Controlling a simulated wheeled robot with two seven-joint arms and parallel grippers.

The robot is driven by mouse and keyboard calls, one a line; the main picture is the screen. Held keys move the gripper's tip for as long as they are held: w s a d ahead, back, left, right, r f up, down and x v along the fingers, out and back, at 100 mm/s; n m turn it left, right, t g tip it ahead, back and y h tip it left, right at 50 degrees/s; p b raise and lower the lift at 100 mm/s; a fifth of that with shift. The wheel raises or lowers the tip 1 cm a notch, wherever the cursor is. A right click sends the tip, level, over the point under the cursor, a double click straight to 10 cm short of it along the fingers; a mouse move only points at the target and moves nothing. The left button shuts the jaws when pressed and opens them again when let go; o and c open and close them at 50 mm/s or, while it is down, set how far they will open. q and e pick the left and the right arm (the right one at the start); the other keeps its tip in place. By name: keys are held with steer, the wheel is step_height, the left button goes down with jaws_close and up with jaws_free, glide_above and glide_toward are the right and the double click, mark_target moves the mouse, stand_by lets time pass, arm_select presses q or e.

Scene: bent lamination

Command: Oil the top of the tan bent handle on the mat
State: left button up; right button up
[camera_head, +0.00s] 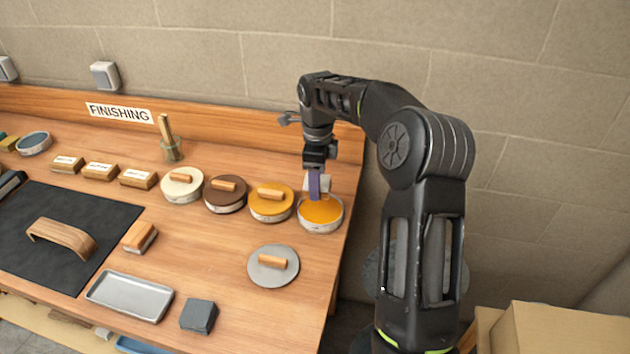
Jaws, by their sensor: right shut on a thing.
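The tan bent handle (62,237) lies on the black mat (98,213) at the left, its arched top facing up. My right gripper (318,174) is at the far right of the bench, shut on a small purple and white thing (314,187). I cannot tell exactly what that thing is. It is at the open round tin (320,214) of orange contents, its lower end over or touching the orange surface. My left gripper does not show clearly.
Lidded tins in cream (182,187), brown (226,197) and amber (270,206) stand left of the open tin. A grey lid (262,276), metal tray (130,296), grey block (198,316) and wooden-backed brush or block (140,237) lie in front. A jar (172,150) stands behind.

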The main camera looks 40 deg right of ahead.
steer(key=a+f+n+b, duration=0.1)
steer(key=a+n+b, duration=0.3)
steer(key=a+n, duration=1.9)
steer(key=n, duration=0.4)
steer(key=shift+s+a+f+n, duration=0.15)
steer(key=shift+a+n, duration=0.15)
steer(key=shift+a, duration=0.05)
